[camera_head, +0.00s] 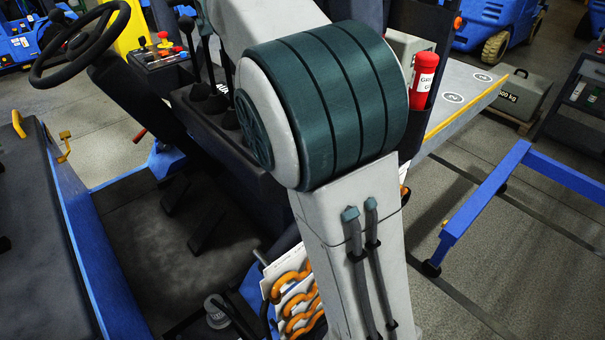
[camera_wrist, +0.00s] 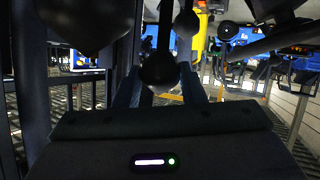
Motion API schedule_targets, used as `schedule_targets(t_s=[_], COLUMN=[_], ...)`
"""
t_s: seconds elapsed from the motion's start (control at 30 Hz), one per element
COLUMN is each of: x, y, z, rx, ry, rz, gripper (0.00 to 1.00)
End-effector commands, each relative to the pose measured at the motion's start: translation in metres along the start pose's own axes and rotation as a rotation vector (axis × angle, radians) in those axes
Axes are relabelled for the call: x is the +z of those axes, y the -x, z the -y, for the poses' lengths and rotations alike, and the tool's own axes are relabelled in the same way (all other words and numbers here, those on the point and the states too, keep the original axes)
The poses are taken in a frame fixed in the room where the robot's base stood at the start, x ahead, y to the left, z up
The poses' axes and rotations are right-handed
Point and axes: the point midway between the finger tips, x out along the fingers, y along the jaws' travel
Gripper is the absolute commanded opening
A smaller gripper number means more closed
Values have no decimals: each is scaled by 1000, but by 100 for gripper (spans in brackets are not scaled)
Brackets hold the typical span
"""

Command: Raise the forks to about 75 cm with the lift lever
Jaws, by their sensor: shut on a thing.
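My gripper (camera_wrist: 160,88) shows in the wrist view, with its two dark fingers on either side of a round black lever knob (camera_wrist: 160,71). It is shut on that knob, which sits low between the fingers. The lever's dark stem runs up from the knob in the picture. In the head view, black levers (camera_head: 187,28) stand beside the truck's steering wheel (camera_head: 80,42). My own arm covers the middle of that view and hides my gripper and the gripped lever. No label shows which lever is held. I cannot make out the forks or their height.
Other black knobs (camera_wrist: 187,23) hang close to the right of the held one in the wrist view. A small panel (camera_head: 160,55) with red and yellow knobs lies near the levers. A red cylinder (camera_head: 424,78) and a blue frame (camera_head: 480,200) are at the right.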

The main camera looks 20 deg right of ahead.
Motion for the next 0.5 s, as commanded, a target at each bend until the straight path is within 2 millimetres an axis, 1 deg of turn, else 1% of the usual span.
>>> schedule_targets(t_s=[0.07,0.1,0.17,0.2,0.43,0.5], x=[2,2,2,2,2,2], y=[-1,-1,-1,-1,-1,2], z=[0,0,0,0,1,1], rx=[0,0,0,0,0,-1], ry=[0,0,0,0,0,0], rz=[5,6,6,6,5,4], gripper=[23,39,56,62,62,62])
